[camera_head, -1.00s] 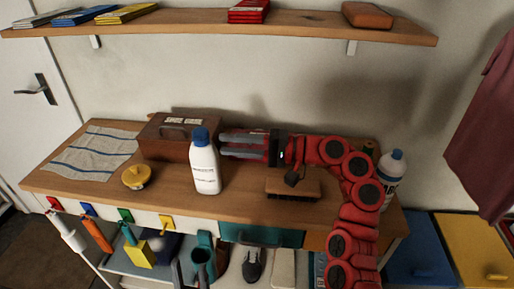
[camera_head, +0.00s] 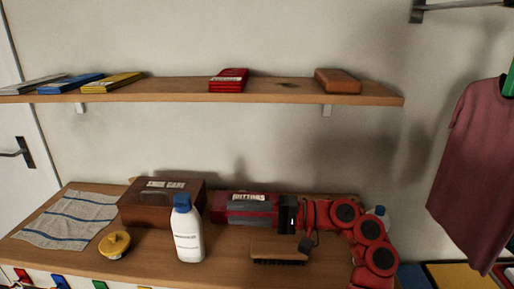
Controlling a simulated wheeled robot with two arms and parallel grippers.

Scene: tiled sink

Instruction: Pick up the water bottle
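A white bottle with a blue cap (camera_head: 188,238) and a printed label stands upright on the wooden counter, left of my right gripper. A second blue-capped bottle (camera_head: 380,211) shows only at its top behind my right arm. I cannot tell from the labels which one is the water bottle. My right gripper (camera_head: 238,210) lies low over the counter and points left, its grey fingers apart, in front of a red box marked BUTTONS (camera_head: 247,196). The fingertips are close to the right side of the white bottle but not around it. My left gripper is not in view.
A brown wooden box (camera_head: 160,203) stands behind the white bottle. A yellow round pot (camera_head: 115,244) and a striped cloth (camera_head: 68,219) lie to its left. A brush (camera_head: 278,253) lies in front of my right arm. A shelf (camera_head: 190,94) with books hangs above.

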